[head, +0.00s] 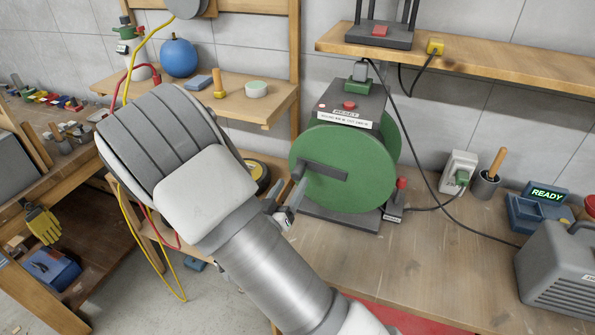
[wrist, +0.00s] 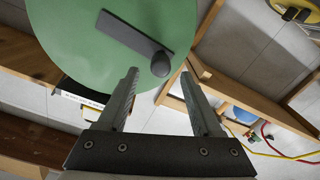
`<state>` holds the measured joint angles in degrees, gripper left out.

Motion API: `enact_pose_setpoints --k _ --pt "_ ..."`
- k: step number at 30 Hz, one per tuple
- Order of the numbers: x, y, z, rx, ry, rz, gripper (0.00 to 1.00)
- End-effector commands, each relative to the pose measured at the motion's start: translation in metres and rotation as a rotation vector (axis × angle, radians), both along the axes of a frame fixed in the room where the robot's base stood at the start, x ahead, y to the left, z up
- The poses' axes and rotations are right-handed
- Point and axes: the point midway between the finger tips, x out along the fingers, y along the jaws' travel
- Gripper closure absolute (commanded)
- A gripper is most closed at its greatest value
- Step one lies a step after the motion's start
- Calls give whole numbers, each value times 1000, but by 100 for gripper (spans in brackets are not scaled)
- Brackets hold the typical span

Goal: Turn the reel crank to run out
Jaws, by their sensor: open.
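The green reel (head: 360,192) stands on the workbench under a grey housing. Its dark crank arm (head: 325,171) lies across the front face, slightly tilted. In the wrist view the crank arm (wrist: 132,33) crosses the green disc and ends in a dark rounded crank handle (wrist: 160,64). My gripper (head: 284,207) is at the left side of the reel, partly hidden by my own arm. In the wrist view my gripper (wrist: 161,73) is open, with the handle's end in the gap near the fingertips. I see no finger clearly touching the handle; its depth between them is hard to tell.
A small box with a red knob (head: 400,190) stands right of the reel. A black cable runs from the reel housing across the bench. A wooden shelf (head: 470,65) hangs above. A grey case (head: 560,275) and READY display (head: 547,193) are at right. The front bench is clear.

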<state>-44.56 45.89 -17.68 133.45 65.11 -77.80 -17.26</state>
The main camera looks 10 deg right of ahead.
Motion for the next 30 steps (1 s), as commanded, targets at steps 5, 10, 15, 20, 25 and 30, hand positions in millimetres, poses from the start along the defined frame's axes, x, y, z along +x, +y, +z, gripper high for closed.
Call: enact_pose_setpoints --k 5,10,15,20,25,30 --pt "28 -19 1 0 -1 -2 33" --pt "42 -28 0 0 0 0 33" --pt "47 -30 0 0 0 0 33" --pt "47 -30 0 0 0 1 33" --pt "47 -30 0 0 0 1 57" --pt "46 -30 0 0 0 1 87"
